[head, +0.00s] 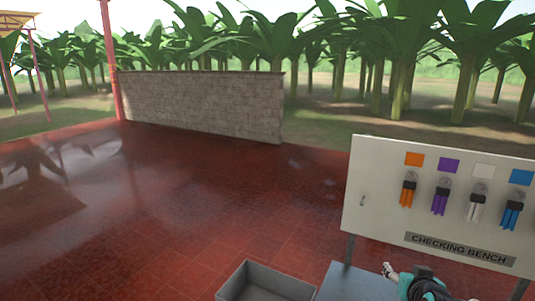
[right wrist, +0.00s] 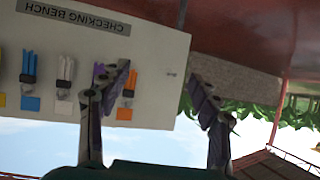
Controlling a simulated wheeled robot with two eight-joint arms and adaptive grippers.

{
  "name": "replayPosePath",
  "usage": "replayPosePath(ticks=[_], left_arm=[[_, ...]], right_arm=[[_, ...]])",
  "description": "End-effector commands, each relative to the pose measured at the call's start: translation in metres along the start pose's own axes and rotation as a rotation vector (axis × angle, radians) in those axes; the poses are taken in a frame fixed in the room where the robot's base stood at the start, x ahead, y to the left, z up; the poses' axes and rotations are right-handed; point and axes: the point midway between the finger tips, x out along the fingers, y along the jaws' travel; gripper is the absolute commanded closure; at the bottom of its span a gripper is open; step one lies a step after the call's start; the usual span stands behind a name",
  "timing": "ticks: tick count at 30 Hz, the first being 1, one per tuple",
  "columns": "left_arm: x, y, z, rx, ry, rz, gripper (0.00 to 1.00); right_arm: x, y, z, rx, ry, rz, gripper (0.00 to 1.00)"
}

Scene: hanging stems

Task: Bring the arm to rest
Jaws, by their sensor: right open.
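My right gripper (head: 424,285) shows at the bottom right of the head view, over the grey bench top (head: 350,284) and below the white board. In the right wrist view its two fingers (right wrist: 160,88) are spread wide apart with nothing between them. That view is upside down and looks toward the board, which lies behind the fingers. My left gripper is not in view.
The white board (head: 378,205) reads CHECKING BENCH. Orange (head: 407,192), purple (head: 440,201), white (head: 476,207) and blue (head: 511,215) stems hang under matching colour squares. A grey open bin (head: 262,283) stands left of the bench. The red floor (head: 200,200) is clear.

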Motion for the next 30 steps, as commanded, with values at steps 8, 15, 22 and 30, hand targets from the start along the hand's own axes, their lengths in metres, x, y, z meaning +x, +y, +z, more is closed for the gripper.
replayPosePath(ticks=[8, 15, 22, 30], left_arm=[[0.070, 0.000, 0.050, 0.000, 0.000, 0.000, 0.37], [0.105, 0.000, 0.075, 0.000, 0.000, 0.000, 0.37], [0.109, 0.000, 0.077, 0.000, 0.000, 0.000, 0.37], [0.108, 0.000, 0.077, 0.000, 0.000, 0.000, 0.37]], right_arm=[[-0.034, -0.089, 0.188, -0.103, -0.248, -0.153, 0.37], [-0.066, -0.114, 0.309, -0.190, -0.420, -0.212, 0.37], [-0.076, -0.116, 0.334, -0.213, -0.463, -0.219, 0.37], [-0.076, -0.116, 0.332, -0.212, -0.462, -0.219, 0.37]])
